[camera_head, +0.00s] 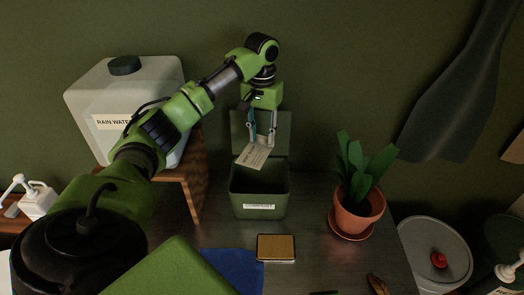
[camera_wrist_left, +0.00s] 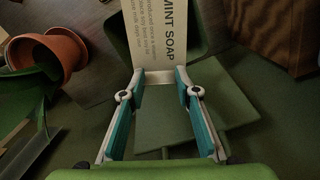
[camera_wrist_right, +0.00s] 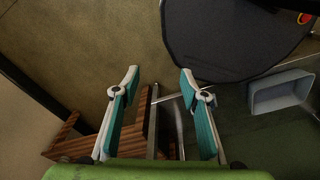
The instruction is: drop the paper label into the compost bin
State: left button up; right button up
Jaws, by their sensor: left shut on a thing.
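The paper label (camera_head: 252,155) is a cream card hanging tilted from my left gripper (camera_head: 262,140), above the back of the compost bin. In the left wrist view, the label (camera_wrist_left: 215,25) reads "MINT SOAP" and its near end is between the fingertips (camera_wrist_left: 160,76). The compost bin (camera_head: 258,206) is a green open-topped box marked COMPOST, with its lid (camera_head: 240,127) standing up behind. The label is apart from the bin's floor. My right gripper (camera_wrist_right: 158,80) is open and empty in the right wrist view; I cannot pick it out in the head view.
A rain water canister (camera_head: 150,85) stands on a wooden stand (camera_head: 190,175) left of the bin. A potted plant (camera_head: 358,205) is to its right. A small tan-topped box (camera_head: 276,248) lies in front, beside a blue cloth (camera_head: 238,270).

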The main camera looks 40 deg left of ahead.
aim_at(260, 144)
pick_arm(q)
jog(key=shift+s+f, duration=0.2)
jog(key=shift+f, duration=0.25)
jog(key=f, duration=0.2)
jog(key=shift+s+f, duration=0.25)
jog(key=shift+f, duration=0.15)
jog(key=shift+w+f, duration=0.2)
jog(key=shift+f, duration=0.7)
jog(key=o, duration=0.7)
notch_tip(260, 144, up, 12)
jog(key=shift+r, duration=0.1)
pick_arm(e)
jog(key=shift+s, duration=0.5)
